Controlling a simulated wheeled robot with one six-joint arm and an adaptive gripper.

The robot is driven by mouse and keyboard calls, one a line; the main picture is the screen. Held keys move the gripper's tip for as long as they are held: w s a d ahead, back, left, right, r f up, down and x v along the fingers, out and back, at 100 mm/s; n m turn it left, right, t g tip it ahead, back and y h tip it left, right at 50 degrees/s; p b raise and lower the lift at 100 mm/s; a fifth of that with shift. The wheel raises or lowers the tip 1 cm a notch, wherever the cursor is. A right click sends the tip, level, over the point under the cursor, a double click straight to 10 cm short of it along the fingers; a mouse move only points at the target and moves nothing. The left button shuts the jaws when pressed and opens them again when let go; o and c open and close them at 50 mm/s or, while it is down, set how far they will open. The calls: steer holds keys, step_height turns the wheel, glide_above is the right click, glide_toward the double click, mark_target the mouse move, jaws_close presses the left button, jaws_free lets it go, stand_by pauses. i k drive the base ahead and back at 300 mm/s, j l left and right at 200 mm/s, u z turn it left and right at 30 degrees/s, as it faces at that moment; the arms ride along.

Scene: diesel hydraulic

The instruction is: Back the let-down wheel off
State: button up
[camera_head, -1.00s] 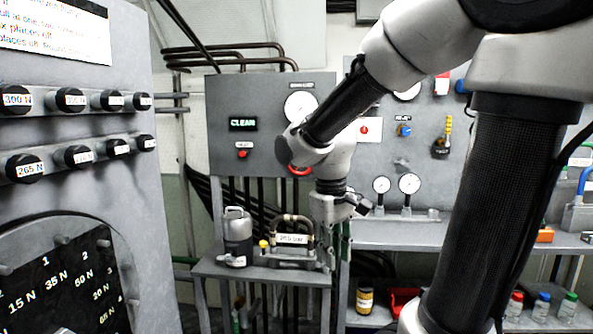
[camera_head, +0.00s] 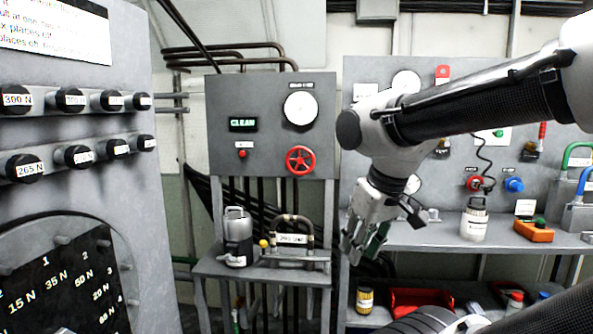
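A red handwheel (camera_head: 300,159), likely the let-down wheel, sits on the lower right of a grey panel (camera_head: 222,105), below a round white gauge (camera_head: 300,108). It is in full view with nothing touching it. My gripper (camera_head: 364,252) hangs to the right of the wheel and lower, pointing down and a little left. Its fingers look apart with nothing between them. It is in front of the right-hand bench and clear of the wheel.
A small shelf (camera_head: 215,268) below the panel holds a grey flask (camera_head: 238,236) and a labelled block with a looped handle (camera_head: 293,238). A wheeled or dial cabinet (camera_head: 90,180) fills the left. A bench (camera_head: 450,238) on the right carries a white bottle (camera_head: 474,222) and an orange box (camera_head: 533,230).

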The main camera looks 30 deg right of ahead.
mark_target(300, 161)
steer(key=i+l, duration=0.15)
steer(key=l, duration=0.15)
steer(key=i+l, duration=0.1)
steer(key=l, duration=0.25)
steer(key=i+l, duration=0.15)
steer(key=l, duration=0.15)
steer(key=i+l, duration=0.15)
steer(key=l, duration=0.2)
steer(key=i+l, duration=0.1)
steer(key=l, duration=0.2)
steer(key=u, duration=0.05)
